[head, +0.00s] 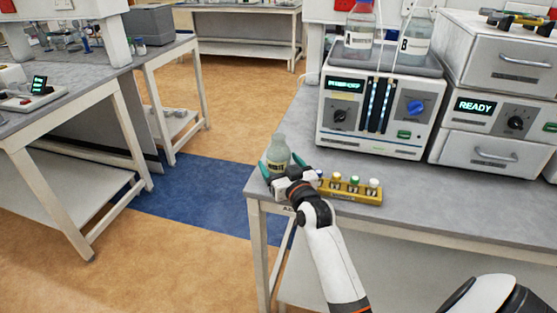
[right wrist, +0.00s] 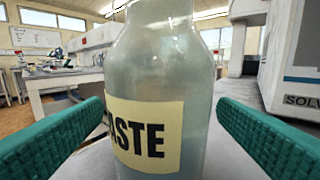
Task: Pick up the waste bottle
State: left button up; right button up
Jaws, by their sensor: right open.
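The waste bottle (head: 278,152), translucent with a pale label, stands upright near the left end of the right-hand bench (head: 420,185). Its label, partly cut off, reads "ASTE" in the right wrist view (right wrist: 165,120). My right gripper (head: 281,161) is open, with its green fingers on either side of the bottle. In the right wrist view, the bottle stands between the fingertips, with small gaps or light contact; I cannot tell which. The bottle's lower part is hidden behind the gripper in the head view. My left gripper is not in view.
A yellow rack (head: 352,196) with several capped vials stands just right of my right gripper. A white pump device (head: 370,115) with bottles on top stands behind, beside a unit showing "READY" (head: 485,115). The bench's left edge is close to the bottle.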

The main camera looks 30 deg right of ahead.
aim_at(276, 158)
jog(key=shift+w+d, duration=0.15)
jog(key=shift+w, duration=0.65)
jog(key=shift+w+d, duration=0.15)
jog(key=shift+w, duration=0.6)
jog(key=c, duration=1.1)
